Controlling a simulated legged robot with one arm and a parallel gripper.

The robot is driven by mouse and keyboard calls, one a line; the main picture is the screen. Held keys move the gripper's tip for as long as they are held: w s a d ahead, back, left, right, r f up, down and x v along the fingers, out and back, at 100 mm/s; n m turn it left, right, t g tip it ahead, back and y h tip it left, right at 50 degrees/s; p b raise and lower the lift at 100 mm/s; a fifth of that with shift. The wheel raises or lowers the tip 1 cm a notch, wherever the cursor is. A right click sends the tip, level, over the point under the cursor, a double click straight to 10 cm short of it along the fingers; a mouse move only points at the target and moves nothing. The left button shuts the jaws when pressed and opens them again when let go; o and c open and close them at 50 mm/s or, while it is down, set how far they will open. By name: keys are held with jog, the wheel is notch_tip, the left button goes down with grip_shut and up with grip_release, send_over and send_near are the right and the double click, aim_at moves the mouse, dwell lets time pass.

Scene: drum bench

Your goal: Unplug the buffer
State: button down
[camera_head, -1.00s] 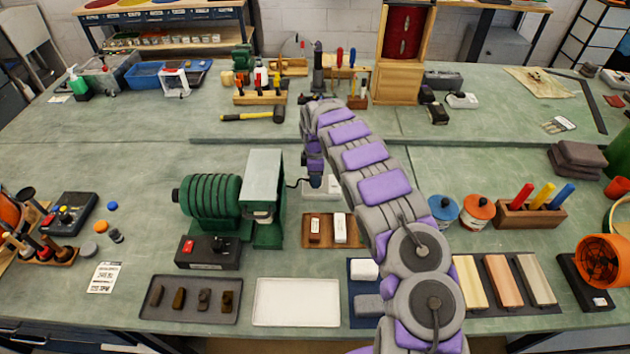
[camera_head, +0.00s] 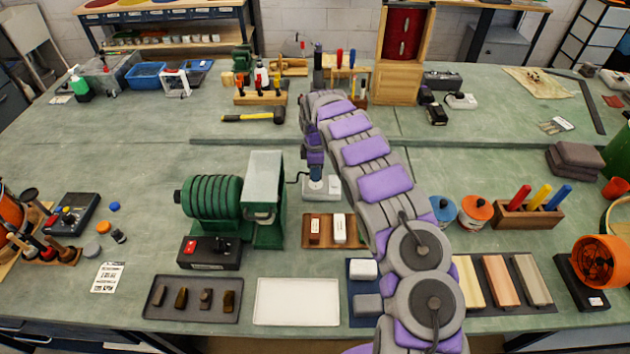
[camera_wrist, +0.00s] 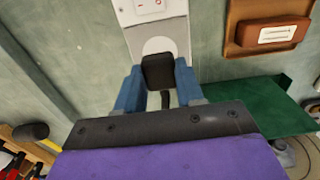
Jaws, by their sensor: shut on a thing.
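The buffer (camera_head: 212,197) is a green machine with a ridged drum and an upright green housing, left of centre in the head view. A white socket box (camera_head: 331,187) stands to its right, under my gripper (camera_head: 316,178). In the wrist view, my gripper (camera_wrist: 160,88) has its blue fingers shut on a black plug (camera_wrist: 158,71), with a dark cord below it. The plug overlaps the round grey face of the socket box (camera_wrist: 160,45). I cannot tell whether it is seated or just clear of it.
A control box with a red switch (camera_head: 208,252) sits before the buffer. A wooden tray with small blocks (camera_head: 327,243) lies in front of the socket box. A dark tray (camera_head: 160,309) and a white tray (camera_head: 297,317) line the front. The bench behind the buffer is fairly clear.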

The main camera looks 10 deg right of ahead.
jog(key=shift+r+p, duration=0.45)
jog(key=shift+r, duration=0.75)
jog(key=c, duration=0.6)
grip_release()
jog(key=shift+r, duration=0.1)
notch_tip(320, 180, up, 17)
jog(key=shift+r+p, duration=0.1)
jog(key=shift+p, duration=1.15)
